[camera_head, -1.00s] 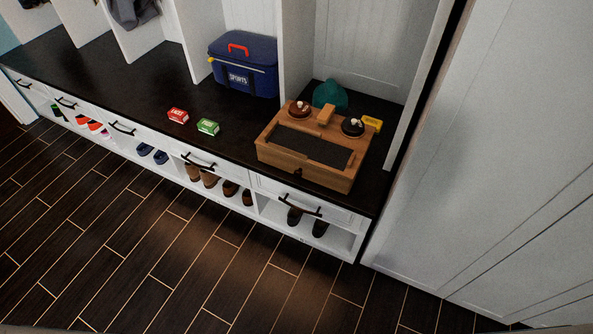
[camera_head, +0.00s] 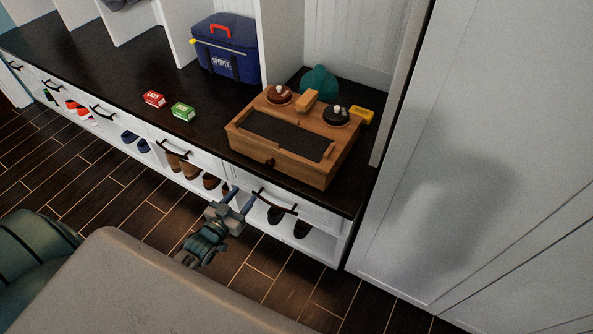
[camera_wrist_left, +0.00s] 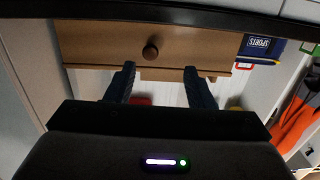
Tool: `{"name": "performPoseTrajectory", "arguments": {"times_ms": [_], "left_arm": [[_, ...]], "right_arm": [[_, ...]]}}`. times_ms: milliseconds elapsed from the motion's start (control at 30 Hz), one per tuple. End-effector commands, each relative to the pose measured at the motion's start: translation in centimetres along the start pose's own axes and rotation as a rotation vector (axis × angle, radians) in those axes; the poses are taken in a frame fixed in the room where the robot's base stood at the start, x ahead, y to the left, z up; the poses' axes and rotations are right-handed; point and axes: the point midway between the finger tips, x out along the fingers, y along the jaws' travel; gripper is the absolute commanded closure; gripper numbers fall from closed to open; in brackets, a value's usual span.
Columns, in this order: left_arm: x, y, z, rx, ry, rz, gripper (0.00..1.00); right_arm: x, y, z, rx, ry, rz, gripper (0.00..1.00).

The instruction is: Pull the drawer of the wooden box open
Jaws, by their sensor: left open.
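The wooden box (camera_head: 300,166) stands on the dark bench top, with a dark inset panel on its top. Its drawer front faces the room, appears shut, and has a small round dark knob (camera_head: 269,163). In the left wrist view the picture is upside down; the box front (camera_wrist_left: 100,45) and the knob (camera_wrist_left: 150,52) lie ahead of the fingers. My left gripper (camera_head: 241,196) is open and empty, below and in front of the box, apart from the knob. Its two fingers also show in the left wrist view (camera_wrist_left: 160,72). My right gripper is not in view.
Two round tins (camera_head: 336,116) with pale knobs sit on the box. A yellow block (camera_head: 362,115) and teal object (camera_head: 319,82) are beside and behind it. Red (camera_head: 153,99) and green (camera_head: 183,111) packs and a blue sports bag (camera_head: 225,55) stand left. A white panel (camera_head: 480,130) rises right.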

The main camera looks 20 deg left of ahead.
Motion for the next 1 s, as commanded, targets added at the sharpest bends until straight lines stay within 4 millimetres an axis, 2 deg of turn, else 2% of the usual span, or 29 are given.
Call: {"name": "performPoseTrajectory", "arguments": {"times_ms": [100, 200, 367, 700, 833, 1000], "left_arm": [[0.3, 0.1, -1.3, -0.004, 0.049, 0.015, 0.52], [0.9, 0.2, -1.8, -0.005, 0.063, 0.018, 0.52], [3.1, 0.2, -1.9, -0.004, 0.064, 0.017, 0.52], [9.2, 0.3, -2.3, -0.005, 0.060, 0.016, 0.52], [10.5, 0.3, -2.3, -0.005, 0.059, 0.016, 0.52], [11.1, 0.3, -2.3, -0.005, 0.058, 0.017, 0.52]], "right_arm": [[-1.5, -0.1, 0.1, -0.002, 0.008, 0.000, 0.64], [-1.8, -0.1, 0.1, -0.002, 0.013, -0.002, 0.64], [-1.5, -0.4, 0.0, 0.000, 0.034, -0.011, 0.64], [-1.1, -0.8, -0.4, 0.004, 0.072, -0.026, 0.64], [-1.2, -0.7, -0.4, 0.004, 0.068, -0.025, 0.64], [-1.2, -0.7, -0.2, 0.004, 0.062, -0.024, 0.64]]}}
